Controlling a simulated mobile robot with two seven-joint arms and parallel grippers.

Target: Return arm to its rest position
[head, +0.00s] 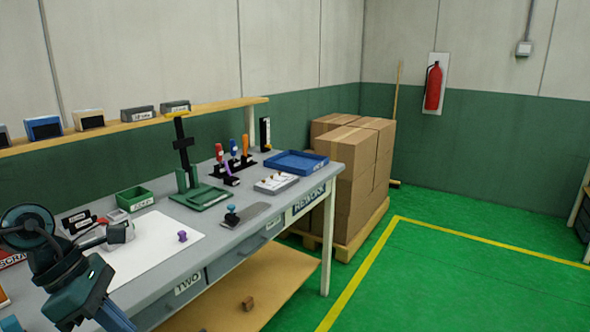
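One of my arms, which I take for the left, rises at the lower left over the bench (265,222). Its dark teal links bend near the left edge. Its grey gripper end (118,233) appears to lie low over the white mat (150,252). The fingers are too small and too much covered to show whether they are open or shut. A small purple clip (182,236) lies on the mat to the right of the gripper, apart from it. My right gripper is not in view.
A green tray (135,200), a green press stand (198,195), upright tools (232,160), a blue tray (296,162) and a teal-knobbed tool (232,215) stand on the bench. Boxes (352,185) on a pallet are beyond. The green floor (460,275) at right is clear.

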